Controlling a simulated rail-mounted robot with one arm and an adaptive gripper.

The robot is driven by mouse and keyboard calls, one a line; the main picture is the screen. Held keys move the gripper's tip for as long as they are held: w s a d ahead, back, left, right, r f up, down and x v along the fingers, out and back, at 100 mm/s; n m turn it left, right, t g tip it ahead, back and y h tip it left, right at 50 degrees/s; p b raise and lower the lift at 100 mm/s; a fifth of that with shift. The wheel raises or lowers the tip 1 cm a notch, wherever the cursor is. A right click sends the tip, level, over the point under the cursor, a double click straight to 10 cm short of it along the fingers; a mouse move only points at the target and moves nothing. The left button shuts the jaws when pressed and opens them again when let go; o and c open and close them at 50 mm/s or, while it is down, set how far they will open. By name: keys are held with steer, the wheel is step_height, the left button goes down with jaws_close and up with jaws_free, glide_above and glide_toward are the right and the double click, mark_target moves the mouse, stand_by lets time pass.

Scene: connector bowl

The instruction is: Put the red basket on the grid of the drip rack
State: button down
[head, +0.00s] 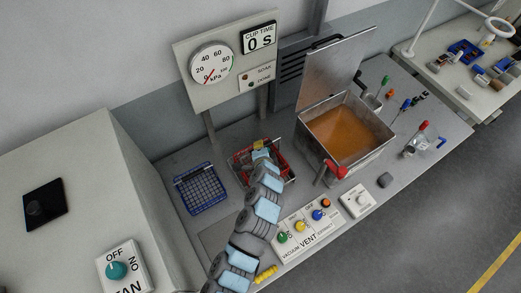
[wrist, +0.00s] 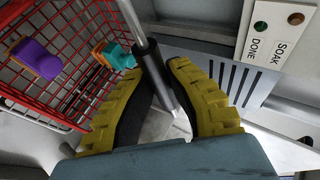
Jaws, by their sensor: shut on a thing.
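The red basket (head: 283,170) is a wire basket near the middle of the bench in the head view, partly hidden by my arm. In the wrist view the red basket (wrist: 70,45) fills the upper left, with a purple-and-yellow piece and a teal-and-orange piece in it. My gripper (head: 262,150) is over the basket. In the wrist view its yellow fingers (wrist: 160,95) are shut on the black grip of the basket's metal handle (wrist: 152,70). A blue wire grid (head: 201,188), seemingly the drip rack's, lies left of the basket. I cannot tell whether the basket touches the bench.
An open metal tank (head: 345,135) with orange liquid stands to the right, its lid raised. A gauge panel (head: 225,62) rises behind the basket. A control box with coloured knobs (head: 300,227) is in front. A white cabinet (head: 75,200) stands left of the grid.

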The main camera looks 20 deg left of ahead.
steer(key=shift+w, duration=0.1)
steer(key=c, duration=1.2)
jaws_free()
steer(key=shift+f, duration=0.1)
steer(key=shift+b+v, duration=1.1)
steer(key=shift+v, duration=4.95)
